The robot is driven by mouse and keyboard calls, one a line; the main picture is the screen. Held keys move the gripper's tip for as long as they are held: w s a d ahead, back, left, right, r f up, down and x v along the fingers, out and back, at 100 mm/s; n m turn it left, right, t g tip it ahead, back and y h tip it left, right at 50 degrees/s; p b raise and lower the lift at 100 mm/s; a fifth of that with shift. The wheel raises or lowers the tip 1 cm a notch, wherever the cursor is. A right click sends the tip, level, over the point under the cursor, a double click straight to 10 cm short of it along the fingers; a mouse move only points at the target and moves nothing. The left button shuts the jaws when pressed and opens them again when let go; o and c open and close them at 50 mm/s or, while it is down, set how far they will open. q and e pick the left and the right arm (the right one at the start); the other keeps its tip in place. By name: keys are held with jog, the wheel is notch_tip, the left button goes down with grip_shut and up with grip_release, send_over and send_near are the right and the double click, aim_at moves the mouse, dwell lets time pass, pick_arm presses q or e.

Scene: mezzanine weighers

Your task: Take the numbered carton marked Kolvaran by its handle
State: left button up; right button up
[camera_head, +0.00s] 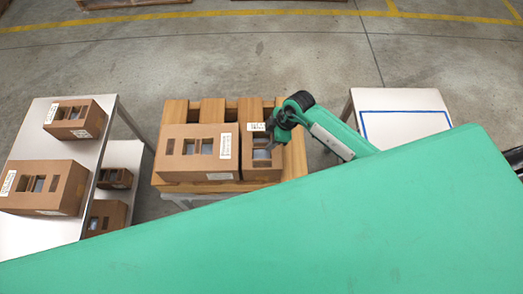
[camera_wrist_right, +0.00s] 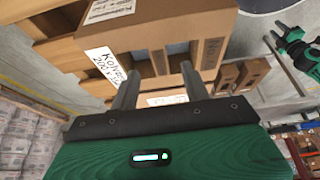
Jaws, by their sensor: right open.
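A small brown carton (camera_head: 262,167) stands at the right end of the wooden pallet. In the right wrist view, a white label on the carton (camera_wrist_right: 200,22) reads "Kolvaran" with a number starting 200, partly cut off. Its handle bar (camera_wrist_right: 178,62) lies between two openings. My right gripper (camera_head: 270,132) is at the carton's top. In its wrist view the right gripper (camera_wrist_right: 158,90) is open, its fingers apart on either side of the handle area; I cannot tell how deep they reach. My left gripper (camera_wrist_right: 284,42) shows small at the right of that view, its jaw state unclear.
A wider carton (camera_head: 197,148) stands close beside it on the pallet (camera_head: 298,155). A left table (camera_head: 32,137) bears two cartons, with others on a lower shelf (camera_head: 122,153). A right table (camera_head: 390,99) with a blue outlined area is empty. A green surface fills the foreground.

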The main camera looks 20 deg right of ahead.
aim_at(262, 145)
jog(key=x, duration=0.2)
jog(key=p+x, duration=0.1)
jog(key=x, duration=0.2)
jog(key=shift+w+a+r, duration=0.1)
jog(key=shift+w+a, duration=0.05)
jog(key=shift+a, duration=0.15)
jog(key=shift+a+f, duration=0.2)
jog(key=shift+f, duration=0.45)
grip_shut()
